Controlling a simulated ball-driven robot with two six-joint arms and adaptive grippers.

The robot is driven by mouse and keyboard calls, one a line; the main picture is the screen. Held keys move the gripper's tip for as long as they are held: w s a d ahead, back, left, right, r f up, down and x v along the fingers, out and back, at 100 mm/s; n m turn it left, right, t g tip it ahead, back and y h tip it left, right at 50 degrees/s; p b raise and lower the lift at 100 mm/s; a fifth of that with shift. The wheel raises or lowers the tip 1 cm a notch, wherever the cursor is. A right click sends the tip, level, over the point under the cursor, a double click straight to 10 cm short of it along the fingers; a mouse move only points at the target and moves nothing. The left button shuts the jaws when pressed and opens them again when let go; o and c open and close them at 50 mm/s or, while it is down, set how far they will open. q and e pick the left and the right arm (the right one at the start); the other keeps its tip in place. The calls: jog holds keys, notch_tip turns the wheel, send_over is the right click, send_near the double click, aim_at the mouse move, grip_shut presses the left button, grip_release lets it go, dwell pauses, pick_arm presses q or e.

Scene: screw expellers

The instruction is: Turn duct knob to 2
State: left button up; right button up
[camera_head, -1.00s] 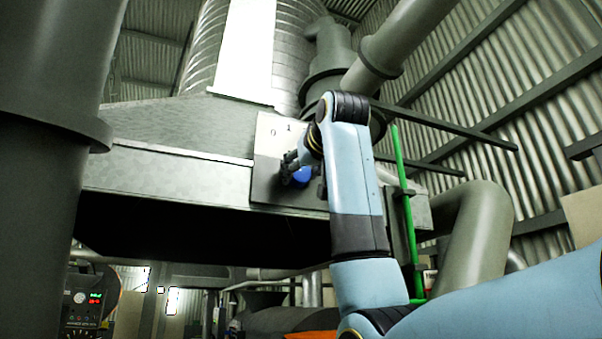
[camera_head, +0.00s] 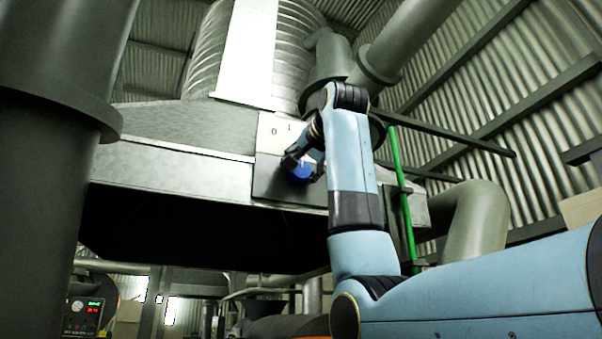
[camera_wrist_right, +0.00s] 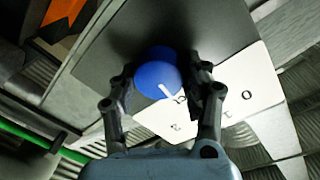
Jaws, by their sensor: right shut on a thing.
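The blue duct knob (camera_head: 300,172) sits on a panel on the side of the metal duct. It also shows in the right wrist view (camera_wrist_right: 155,72), with a white pointer line towards the lower right, near the printed marks. My right gripper (camera_head: 303,160) is shut on the knob, with a finger on either side of it in the wrist view (camera_wrist_right: 163,80). My left gripper is not in view.
A thick dark pipe (camera_head: 50,160) stands at the left. A green post (camera_head: 398,185) stands right of my arm. The metal duct (camera_head: 180,135) spans the middle, with dark space below. A control box (camera_head: 82,316) with lit displays is at the lower left.

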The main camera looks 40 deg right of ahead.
jog(key=shift+m, duration=0.6)
jog(key=shift+b, duration=0.3)
jog(key=o, duration=1.2)
jog(key=shift+c, duration=0.2)
jog(key=v, duration=0.7)
jog(key=shift+s, duration=0.25)
